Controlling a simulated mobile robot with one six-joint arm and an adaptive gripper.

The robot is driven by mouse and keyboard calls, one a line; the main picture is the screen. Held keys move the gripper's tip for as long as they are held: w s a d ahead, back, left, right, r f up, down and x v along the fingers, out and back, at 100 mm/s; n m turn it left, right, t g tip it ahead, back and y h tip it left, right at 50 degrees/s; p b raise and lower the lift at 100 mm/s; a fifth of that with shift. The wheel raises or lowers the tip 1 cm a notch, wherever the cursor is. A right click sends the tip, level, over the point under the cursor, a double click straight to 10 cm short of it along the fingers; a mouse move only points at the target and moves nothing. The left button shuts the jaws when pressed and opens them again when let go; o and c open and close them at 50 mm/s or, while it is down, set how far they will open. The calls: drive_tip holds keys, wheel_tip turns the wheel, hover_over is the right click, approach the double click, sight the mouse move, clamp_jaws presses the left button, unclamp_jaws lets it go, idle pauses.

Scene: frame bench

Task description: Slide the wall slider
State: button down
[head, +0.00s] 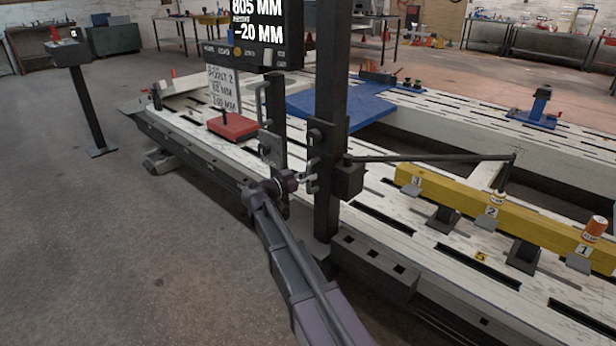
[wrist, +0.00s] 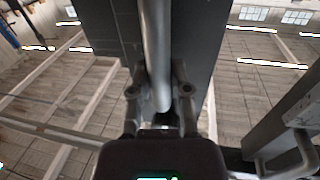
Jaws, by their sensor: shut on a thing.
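A dark upright slider plate (head: 274,105) hangs below the readout box, with a pale vertical bar handle (head: 260,98) on its face. My gripper (head: 267,132) is low on this handle, reaching up from below. In the wrist view my gripper (wrist: 157,88) has one finger on each side of the round metal bar (wrist: 156,45) and is shut on it. The dark slider plate (wrist: 191,40) rises behind the bar there. The exact contact at the fingertips is partly hidden.
A thick dark post (head: 331,110) stands just right of my gripper, with a small handle (head: 313,177) on it. The readout box (head: 252,32) above shows 805 MM and -20 MM. A red block (head: 232,126) lies on the bench. A yellow beam (head: 455,192) lies to the right.

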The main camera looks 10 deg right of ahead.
wheel_tip(320, 180, up, 23)
drive_tip(key=p, duration=2.2)
drive_tip(key=shift+p, duration=0.3)
drive_tip(key=c, duration=0.6)
unclamp_jaws()
drive_tip(key=shift+d+f, duration=0.1)
drive_tip(key=shift+o, duration=0.2)
drive_tip(key=v, duration=1.2)
